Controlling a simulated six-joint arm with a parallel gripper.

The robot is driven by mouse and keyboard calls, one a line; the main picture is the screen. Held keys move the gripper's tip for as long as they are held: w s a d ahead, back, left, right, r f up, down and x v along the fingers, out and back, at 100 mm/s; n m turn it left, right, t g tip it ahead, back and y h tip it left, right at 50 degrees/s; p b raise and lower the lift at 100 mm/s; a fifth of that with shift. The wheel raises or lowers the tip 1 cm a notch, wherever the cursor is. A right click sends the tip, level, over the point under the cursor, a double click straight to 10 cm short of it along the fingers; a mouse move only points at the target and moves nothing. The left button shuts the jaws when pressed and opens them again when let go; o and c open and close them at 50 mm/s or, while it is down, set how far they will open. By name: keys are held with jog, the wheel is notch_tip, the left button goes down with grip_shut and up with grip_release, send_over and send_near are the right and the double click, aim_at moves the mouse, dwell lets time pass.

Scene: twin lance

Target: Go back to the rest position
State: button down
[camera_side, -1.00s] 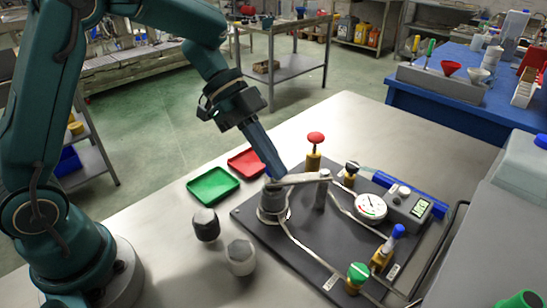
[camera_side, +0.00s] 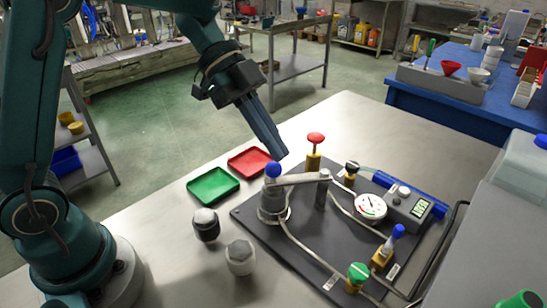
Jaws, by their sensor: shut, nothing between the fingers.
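My gripper (camera_side: 281,152) is shut and empty. Its fingertips are in the air above and beside the blue-topped grey fitting (camera_side: 273,190) on the dark panel, apart from it. A metal lever bar (camera_side: 300,179) runs from this fitting to a short post (camera_side: 321,194). The dark panel (camera_side: 300,262) lies on the pale table (camera_side: 170,285).
A green tray (camera_side: 213,186) and a red tray (camera_side: 250,162) lie left of the panel. A dark grey capped jar (camera_side: 206,225) and a white one (camera_side: 240,258) stand in front. The panel carries a red-topped valve (camera_side: 315,141), a gauge (camera_side: 370,207) and a green-topped valve (camera_side: 357,275).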

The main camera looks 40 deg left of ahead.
jog(key=w+d+r+t+h, duration=0.1)
jog(key=d+r+t+h, duration=0.15)
jog(key=r, duration=0.65)
jog(key=w+d+r+t+h, duration=0.1)
jog(key=d+r+t+h, duration=0.2)
jog(key=r, duration=0.7)
jog(key=a+r+n+t+y, duration=0.75)
jog(key=n+t, duration=0.25)
jog(key=t, duration=0.3)
jog(key=s+a+f+n+g+y, duration=0.35)
jog(key=a+f+n+y, duration=0.45)
jog(key=f, duration=0.3)
jog(key=s+d+f+g, duration=0.1)
jog(key=s+f+g, duration=0.4)
jog(key=f, duration=0.3)
jog(key=s+d+f+m+g+h, duration=0.1)
jog(key=s+d+f+g, duration=0.1)
jog(key=s+f+g, duration=0.3)
notch_tip(320, 180, down, 3)
jog(key=shift+s+d, duration=0.25)
jog(key=shift+s, duration=1)
